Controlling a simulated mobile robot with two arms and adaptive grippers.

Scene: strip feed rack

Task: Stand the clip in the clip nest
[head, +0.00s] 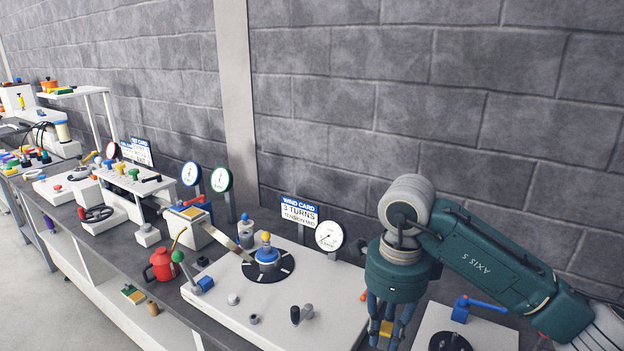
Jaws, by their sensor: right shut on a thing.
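My right gripper (388,335) points down over the bench at the right end of the white board (345,285). I cannot tell for certain which fitting is the clip nest. A small grey round holder (253,319) and a black knob (296,315) beside a grey post stand on the white board, left of the gripper. My left gripper is not in view.
A turntable with a blue hub (267,257) sits on the white board. A wind card sign (300,212) and a dial (329,236) stand behind it. A red can (163,265) is at left. A blue lever (480,304) stands on the right board.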

